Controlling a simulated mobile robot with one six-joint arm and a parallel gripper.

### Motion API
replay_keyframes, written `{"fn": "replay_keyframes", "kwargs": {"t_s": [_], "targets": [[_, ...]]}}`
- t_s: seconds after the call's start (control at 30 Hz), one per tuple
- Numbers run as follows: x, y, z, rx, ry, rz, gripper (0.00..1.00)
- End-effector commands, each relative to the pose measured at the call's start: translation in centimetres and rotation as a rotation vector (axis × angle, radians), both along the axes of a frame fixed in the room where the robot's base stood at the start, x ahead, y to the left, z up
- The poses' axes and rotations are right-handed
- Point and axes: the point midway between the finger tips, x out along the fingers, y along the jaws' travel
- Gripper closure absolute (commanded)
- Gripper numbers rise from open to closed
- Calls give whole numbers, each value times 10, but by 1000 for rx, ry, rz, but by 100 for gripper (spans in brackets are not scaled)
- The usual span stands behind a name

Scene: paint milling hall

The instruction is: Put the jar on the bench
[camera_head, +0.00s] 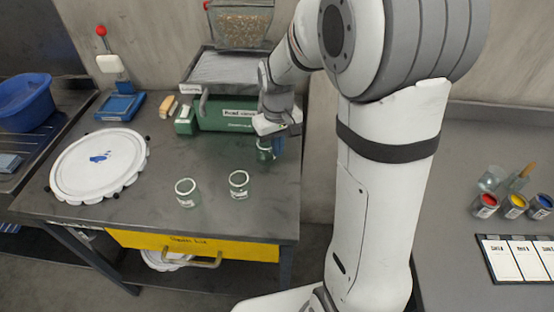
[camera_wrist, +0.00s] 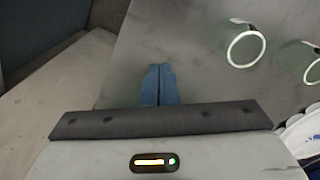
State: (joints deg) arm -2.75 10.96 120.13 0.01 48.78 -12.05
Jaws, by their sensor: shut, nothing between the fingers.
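Two small greenish glass jars with pale rims stand upright on the grey metal bench (camera_head: 140,205): a left jar (camera_head: 187,193) and a right jar (camera_head: 239,184). Two jars also show in the wrist view, one (camera_wrist: 245,48) at upper right and one (camera_wrist: 312,68) cut by the right edge. My gripper (camera_head: 272,152) is low over the bench's right part, behind and right of the jars. Its blue fingers (camera_wrist: 160,84) are shut together with nothing between them. A small greenish shape shows beside the fingers in the head view; I cannot tell what it is.
A white fluted round lid (camera_head: 100,165) lies at the bench's left. A green box (camera_head: 225,115) stands at the back, close to my gripper. Paint pots (camera_head: 513,206) and cards stand on the right-hand bench. Bare bench lies in front of the jars.

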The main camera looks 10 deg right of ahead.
Motion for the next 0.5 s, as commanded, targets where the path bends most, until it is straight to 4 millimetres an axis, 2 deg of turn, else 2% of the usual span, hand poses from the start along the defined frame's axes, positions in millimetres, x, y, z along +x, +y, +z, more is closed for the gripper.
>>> {"fn": "replay_keyframes", "kwargs": {"t_s": [0.2, 0.5], "targets": [[0, 0, 15, 0, 0, 0, 100], [0, 0, 16, 0, 1, 0, 100]]}}
